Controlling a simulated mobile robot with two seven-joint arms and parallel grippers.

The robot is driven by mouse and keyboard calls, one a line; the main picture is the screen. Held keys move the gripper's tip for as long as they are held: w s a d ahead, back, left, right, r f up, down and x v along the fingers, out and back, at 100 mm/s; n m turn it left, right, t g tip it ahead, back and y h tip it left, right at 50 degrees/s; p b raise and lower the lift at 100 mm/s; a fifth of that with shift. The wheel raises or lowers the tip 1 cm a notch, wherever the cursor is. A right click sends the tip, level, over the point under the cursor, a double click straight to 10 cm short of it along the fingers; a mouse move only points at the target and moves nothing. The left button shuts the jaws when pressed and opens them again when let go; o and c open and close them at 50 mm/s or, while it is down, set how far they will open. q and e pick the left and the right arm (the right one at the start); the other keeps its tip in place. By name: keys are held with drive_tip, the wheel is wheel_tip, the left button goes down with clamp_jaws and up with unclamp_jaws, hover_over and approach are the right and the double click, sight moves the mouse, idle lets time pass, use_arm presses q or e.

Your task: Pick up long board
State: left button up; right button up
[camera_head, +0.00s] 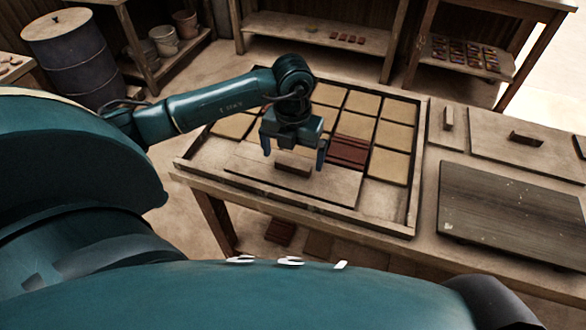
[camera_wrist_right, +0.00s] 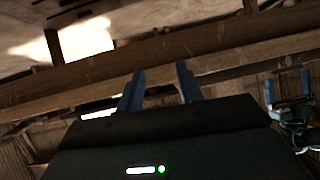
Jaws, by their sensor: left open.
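A long board (camera_head: 335,186), pale wood with a small dark block handle (camera_head: 293,165) on top, lies in the near part of the wooden tray (camera_head: 300,203). My left gripper (camera_head: 293,154) is open and points down over the board, its two fingers on either side of the handle. I cannot tell whether the fingers touch it. My right gripper (camera_wrist_right: 162,82) shows in the right wrist view with its fingers apart and nothing between them. It is not visible in the head view.
The tray holds several tan tiles (camera_head: 389,166) and dark red tiles (camera_head: 348,152). To its right on the table lie a small board with a handle (camera_head: 447,137), a wider one (camera_head: 550,153) and a dark slab (camera_head: 512,218). A blue barrel (camera_head: 75,58) stands back left.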

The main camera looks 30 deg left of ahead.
sight(293, 164)
use_arm(q)
drive_tip(key=shift+f, duration=1.5)
drive_tip(key=shift+c, duration=0.3)
drive_tip(key=c, duration=1.1)
drive_tip(key=shift+r, duration=0.1)
